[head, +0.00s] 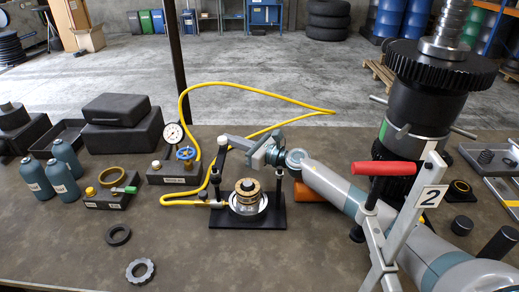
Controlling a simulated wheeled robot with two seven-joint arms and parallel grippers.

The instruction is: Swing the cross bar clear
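A black fixture base (272,222) stands mid-table with two upright black posts. A stack of brass-coloured rings (247,190) sits on a silver round seat between the posts. A pale grey bar-like piece (238,143), apparently the cross bar, runs from near the top of the left post toward my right gripper. My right gripper (258,157) is above and behind the ring stack, at the bar's right end. Its fingers overlap the bar, and I cannot tell whether they are shut on it. My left gripper is not in view.
A yellow hose (181,112) loops behind the fixture from a gauge block (174,172). A red-handled stand marked 2 (385,168) and a large black gear assembly (425,100) are on the right. Blue bottles (62,178) and black cases are left. The front table is mostly clear.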

